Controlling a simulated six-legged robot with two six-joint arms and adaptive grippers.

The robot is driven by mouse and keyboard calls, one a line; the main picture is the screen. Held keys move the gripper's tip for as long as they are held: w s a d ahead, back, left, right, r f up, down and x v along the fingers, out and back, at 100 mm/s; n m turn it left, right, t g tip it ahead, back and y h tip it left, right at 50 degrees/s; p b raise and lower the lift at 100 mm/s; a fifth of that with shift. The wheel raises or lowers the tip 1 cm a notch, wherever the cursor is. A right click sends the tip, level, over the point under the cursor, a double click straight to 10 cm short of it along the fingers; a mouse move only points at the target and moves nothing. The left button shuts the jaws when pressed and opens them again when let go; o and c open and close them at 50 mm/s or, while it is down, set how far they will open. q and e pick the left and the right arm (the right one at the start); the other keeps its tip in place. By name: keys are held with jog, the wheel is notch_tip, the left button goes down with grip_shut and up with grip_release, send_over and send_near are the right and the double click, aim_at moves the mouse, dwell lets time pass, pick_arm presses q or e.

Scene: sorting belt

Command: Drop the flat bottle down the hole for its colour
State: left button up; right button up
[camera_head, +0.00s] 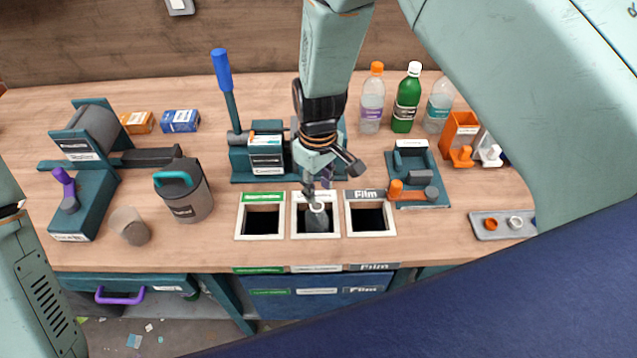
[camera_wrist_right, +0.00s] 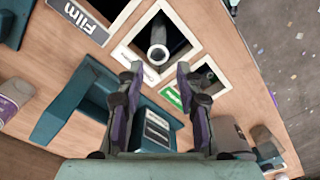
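The flat bottle (camera_head: 318,218), greyish with a pale ring-shaped neck, is inside the middle hole (camera_head: 294,228), which has a white label. In the right wrist view its round neck (camera_wrist_right: 158,53) shows in the same hole; its lower body is hidden in the dark. My right gripper (camera_head: 318,190) is above this hole. In the wrist view its fingers (camera_wrist_right: 160,73) are spread, with the bottle neck beyond the tips and apart from them. The green-labelled hole (camera_head: 239,222) is left, the "Film" hole (camera_head: 392,219) right. My left gripper is out of view.
A teal lever device (camera_head: 240,155) stands behind the holes. A grey bin (camera_head: 184,192) and a beige cup (camera_head: 130,226) stand left. A green bottle (camera_head: 407,100) and two clear bottles stand behind right. A teal tray (camera_head: 430,165) lies right of the holes.

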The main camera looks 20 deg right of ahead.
jog(key=shift+o, duration=1.1)
jog(key=shift+a, duration=0.15)
jog(key=shift+r, duration=0.35)
notch_tip(320, 180, up, 11)
jog(key=shift+r, duration=0.15)
jog(key=shift+w, duration=0.1)
